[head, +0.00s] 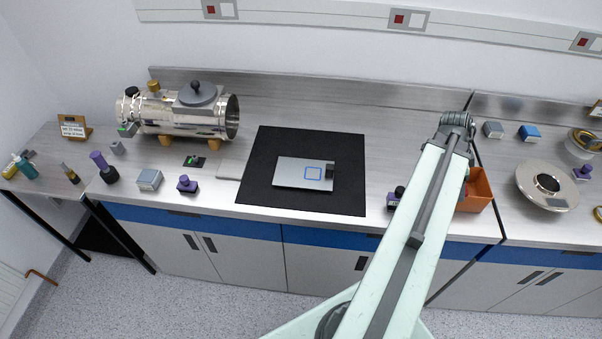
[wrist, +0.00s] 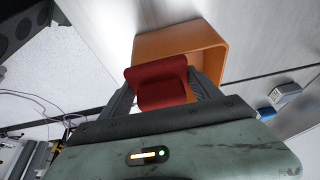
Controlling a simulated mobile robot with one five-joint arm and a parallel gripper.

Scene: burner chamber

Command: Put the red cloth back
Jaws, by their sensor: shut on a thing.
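The red cloth (wrist: 158,72) is pinched between the two fingers of my gripper (wrist: 163,88) in the wrist view. It looks folded or bunched and bulges out past the fingertips. An orange open box (wrist: 207,40) lies just beyond the cloth in that view, its opening partly covered by it. I cannot tell whether the cloth is over the box or dipping into it. In the head view the orange box (head: 479,188) stands at the counter's front, right of my arm and partly hidden by it. The cloth and fingertips are hidden there.
A black mat (head: 258,180) with a grey flat device (head: 296,172) lies mid-counter. A steel chamber (head: 180,113) is at the left. Small grey (head: 493,129) and blue (head: 528,133) boxes and a round flange (head: 540,180) are right.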

